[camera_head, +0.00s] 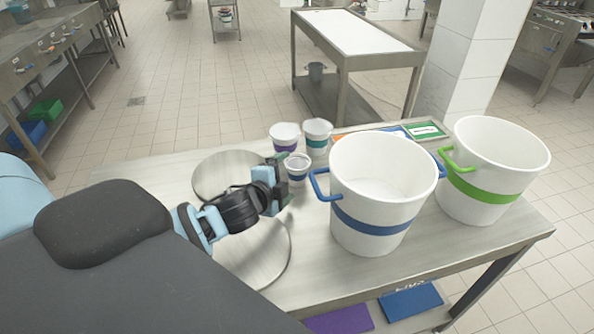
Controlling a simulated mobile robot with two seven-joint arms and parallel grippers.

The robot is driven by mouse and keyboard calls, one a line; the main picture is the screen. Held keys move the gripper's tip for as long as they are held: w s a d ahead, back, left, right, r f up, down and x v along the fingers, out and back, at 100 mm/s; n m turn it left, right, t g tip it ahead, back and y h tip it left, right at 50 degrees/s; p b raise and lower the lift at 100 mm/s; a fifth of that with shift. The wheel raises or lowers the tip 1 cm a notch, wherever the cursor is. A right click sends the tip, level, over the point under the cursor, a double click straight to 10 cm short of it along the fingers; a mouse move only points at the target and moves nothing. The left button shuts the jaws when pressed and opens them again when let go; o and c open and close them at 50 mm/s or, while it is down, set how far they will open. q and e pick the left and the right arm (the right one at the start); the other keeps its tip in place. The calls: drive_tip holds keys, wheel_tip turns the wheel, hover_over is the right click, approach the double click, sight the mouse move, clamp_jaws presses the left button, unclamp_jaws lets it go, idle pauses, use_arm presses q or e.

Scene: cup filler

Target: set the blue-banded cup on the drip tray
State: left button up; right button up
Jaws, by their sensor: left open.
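A small white cup with a blue band (298,170) stands upright on the metal table, left of the large blue-banded bucket. My left gripper (280,182) comes in from the left and is open. Its fingertips are close to the left side of this cup; I cannot tell whether they touch it. Two round flat metal plates, one farther back (212,172) and one nearer (262,268), lie under and beside my left arm and are partly hidden by it. I cannot tell for sure which thing is the drip tray. My right gripper is out of view.
A purple-banded cup (284,137) and a teal-banded cup (318,138) stand just behind. A large white bucket with a blue band (372,215) and a green-banded bucket (487,187) fill the right side. A green-framed card (426,130) lies behind them.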

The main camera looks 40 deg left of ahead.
sight(296, 163)
use_arm(q)
drive_tip(key=m, duration=0.5)
drive_tip(key=shift+w+f, duration=0.15)
drive_tip(key=shift+w, duration=0.2)
drive_tip(key=m, duration=0.3)
drive_tip(key=m+y, duration=0.1)
drive_tip(key=m, duration=0.1)
drive_tip(key=shift+w+f, duration=0.1)
drive_tip(key=shift+w, duration=0.15)
drive_tip(key=m, duration=0.4)
drive_tip(key=shift+w+a+m+y, duration=0.25)
drive_tip(key=shift+m+y, duration=0.05)
drive_tip(key=m, duration=0.4)
drive_tip(key=shift+w+a+m+y, duration=0.15)
drive_tip(key=shift+a+m+y, duration=0.15)
drive_tip(key=shift+m, duration=0.1)
drive_tip(key=shift+b+x, duration=0.3)
drive_tip(key=shift+x, duration=0.95)
drive_tip(key=shift+w, duration=0.5)
drive_tip(key=x, duration=0.4)
drive_tip(key=shift+w+d, duration=0.15)
drive_tip(key=shift+w, duration=0.1)
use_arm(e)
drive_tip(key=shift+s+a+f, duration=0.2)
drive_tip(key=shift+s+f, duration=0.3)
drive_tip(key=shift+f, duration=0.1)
use_arm(q)
drive_tip(key=shift+c, duration=0.3)
